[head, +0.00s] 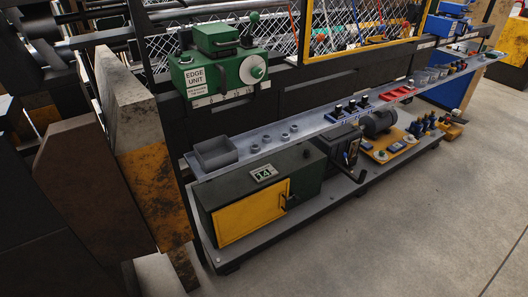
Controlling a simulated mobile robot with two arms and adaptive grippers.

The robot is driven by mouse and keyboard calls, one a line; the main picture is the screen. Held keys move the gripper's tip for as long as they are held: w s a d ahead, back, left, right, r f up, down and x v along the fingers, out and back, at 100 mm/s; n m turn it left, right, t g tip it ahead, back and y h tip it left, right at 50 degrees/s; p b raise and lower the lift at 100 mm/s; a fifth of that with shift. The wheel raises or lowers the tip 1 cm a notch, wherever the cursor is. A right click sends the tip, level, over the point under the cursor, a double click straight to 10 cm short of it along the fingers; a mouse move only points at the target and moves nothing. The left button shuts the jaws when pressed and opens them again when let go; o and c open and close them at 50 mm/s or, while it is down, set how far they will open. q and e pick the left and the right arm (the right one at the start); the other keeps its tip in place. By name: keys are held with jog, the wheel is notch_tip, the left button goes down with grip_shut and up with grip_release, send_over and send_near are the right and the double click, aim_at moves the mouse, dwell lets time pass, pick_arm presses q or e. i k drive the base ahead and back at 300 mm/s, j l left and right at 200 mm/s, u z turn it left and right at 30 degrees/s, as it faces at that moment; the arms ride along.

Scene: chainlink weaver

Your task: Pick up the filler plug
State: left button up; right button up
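I cannot tell for sure which part is the filler plug. Several small grey round parts (267,139) stand in a loose row on the long grey shelf, to the right of an open grey bin (230,158). Neither of my grippers can be made out in the head view.
Below the shelf, a green cabinet with a yellow door (250,213) and a motor (377,122) stand on a low platform. Black parts (350,105) and red trays (397,93) sit further along the shelf. Large worn panels (95,185) fill the left. The floor (410,220) at right is clear.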

aim_at(306, 153)
jog(key=i+l+u, duration=0.1)
jog(key=l+u, duration=0.15)
jog(key=u, duration=0.2)
jog(key=l+u, duration=0.25)
jog(key=u, duration=0.15)
jog(key=l+u, duration=0.3)
jog(key=u, duration=0.15)
jog(key=l+u, duration=0.4)
jog(key=i+j, duration=0.05)
